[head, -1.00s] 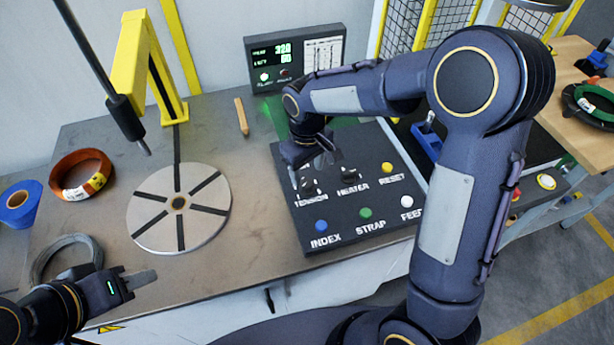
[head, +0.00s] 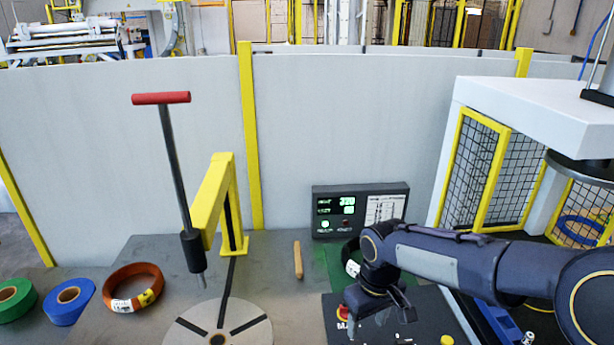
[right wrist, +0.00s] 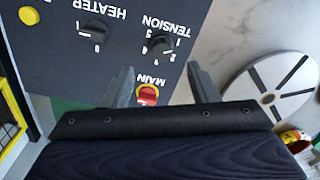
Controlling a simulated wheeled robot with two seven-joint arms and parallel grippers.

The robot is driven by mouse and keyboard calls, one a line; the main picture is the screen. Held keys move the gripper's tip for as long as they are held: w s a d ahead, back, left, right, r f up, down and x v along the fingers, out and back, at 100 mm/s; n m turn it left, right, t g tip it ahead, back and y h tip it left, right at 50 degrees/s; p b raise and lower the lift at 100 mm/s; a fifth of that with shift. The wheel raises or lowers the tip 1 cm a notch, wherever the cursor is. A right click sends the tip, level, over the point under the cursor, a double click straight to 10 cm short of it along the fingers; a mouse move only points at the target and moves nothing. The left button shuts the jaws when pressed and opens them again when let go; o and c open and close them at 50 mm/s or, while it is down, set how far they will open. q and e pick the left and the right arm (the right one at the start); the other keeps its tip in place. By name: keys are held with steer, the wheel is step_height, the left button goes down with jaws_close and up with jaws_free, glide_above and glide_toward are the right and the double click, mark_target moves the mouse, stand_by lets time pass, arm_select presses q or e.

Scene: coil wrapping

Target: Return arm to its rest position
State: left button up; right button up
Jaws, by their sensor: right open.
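My right gripper (head: 380,314) is over the dark control panel (head: 440,322) in the head view, with its fingers apart and nothing between them. In the right wrist view the open fingers (right wrist: 160,82) straddle the red MAIN switch (right wrist: 148,94) in the picture; whether they touch it I cannot tell. The TENSION knob (right wrist: 162,44), HEATER knob (right wrist: 96,32) and a yellow button (right wrist: 29,16) also show there. The red switch shows partly in the head view (head: 343,312). My left gripper is out of view.
A lit display box (head: 360,209) stands behind the panel. To the left are a round turntable (head: 190,325), a yellow post (head: 212,200) with a red-handled rod (head: 170,150), an orange coil (head: 133,285) and blue tape (head: 69,300). A yellow-framed mesh guard (head: 472,165) stands at the right.

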steer(key=s+d+r+m+t+y, duration=0.1)
steer(key=s+d+r+m+t, duration=0.1)
steer(key=s, duration=0.8)
steer(key=s+d+r+m+t+y, duration=0.2)
steer(key=s+d+m+t, duration=0.1)
steer(key=s, duration=0.7)
steer(key=shift+s+d+r+m, duration=0.15)
steer(key=shift+s+d+m, duration=0.25)
steer(key=shift+d+m, duration=0.3)
steer(key=shift+o, duration=0.4)
steer(key=shift+w, duration=0.1)
